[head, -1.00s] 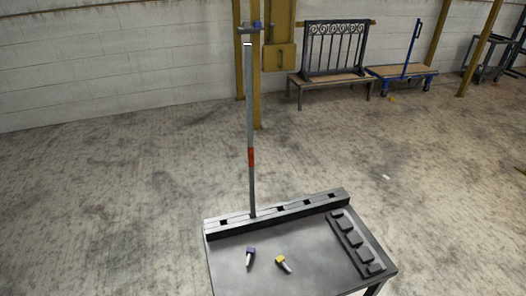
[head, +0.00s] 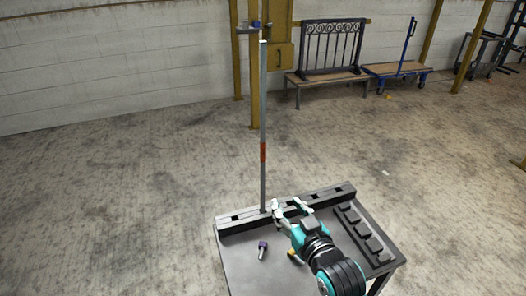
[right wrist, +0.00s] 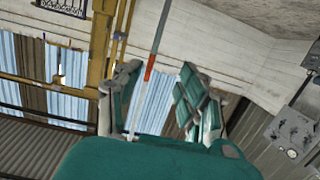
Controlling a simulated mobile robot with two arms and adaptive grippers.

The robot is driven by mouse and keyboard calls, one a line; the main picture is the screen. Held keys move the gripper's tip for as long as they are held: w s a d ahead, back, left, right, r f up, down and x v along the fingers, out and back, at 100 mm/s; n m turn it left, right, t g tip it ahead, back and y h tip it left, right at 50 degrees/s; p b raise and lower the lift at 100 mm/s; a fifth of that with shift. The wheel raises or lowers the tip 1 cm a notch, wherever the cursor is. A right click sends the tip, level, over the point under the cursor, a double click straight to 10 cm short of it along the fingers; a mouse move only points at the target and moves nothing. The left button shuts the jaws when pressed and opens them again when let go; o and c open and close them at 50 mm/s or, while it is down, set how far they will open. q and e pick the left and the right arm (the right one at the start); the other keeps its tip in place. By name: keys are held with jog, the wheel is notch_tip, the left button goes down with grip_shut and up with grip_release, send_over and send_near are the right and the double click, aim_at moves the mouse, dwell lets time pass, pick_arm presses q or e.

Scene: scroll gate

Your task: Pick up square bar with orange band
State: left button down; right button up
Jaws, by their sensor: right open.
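The tall grey square bar (head: 263,100) with an orange band (head: 263,152) stands upright in a slotted rack (head: 333,194) along the table's far edge. My right gripper (head: 289,204) is open and empty over the rack, just right of the bar's lower end in the head view. In the right wrist view, the bar (right wrist: 160,35) and its orange band (right wrist: 150,68) appear between the two spread fingers (right wrist: 158,88). I see no contact, and the bar's lower part there is hidden behind my gripper body. My left gripper is not in view.
The dark table (head: 240,262) holds a purple-handled tool (head: 262,247), a yellow one (head: 294,256) partly hidden by my arm, and a block strip (head: 362,233) at right. A bench with a railing (head: 330,62) and a blue trolley (head: 395,68) stand far back. The floor around is clear.

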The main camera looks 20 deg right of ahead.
jog(key=t, duration=0.2)
send_near(264, 149)
jog(key=w+p, duration=0.1)
jog(key=w, duration=0.3)
jog(key=shift+w+a, duration=0.15)
jog(key=shift+w, duration=0.05)
jog(key=shift+w+a+f+p, duration=0.1)
jog(key=shift+w+p, duration=0.1)
jog(key=shift+w, duration=0.85)
jog(key=shift+w+f+p, duration=0.1)
jog(key=shift+w+p, duration=0.1)
jog(key=shift+w, duration=0.85)
jog(key=shift+w+f+p, duration=0.1)
jog(key=shift+w+p, duration=0.1)
jog(key=shift+w, duration=0.85)
grip_shut()
jog(key=shift+r, duration=0.25)
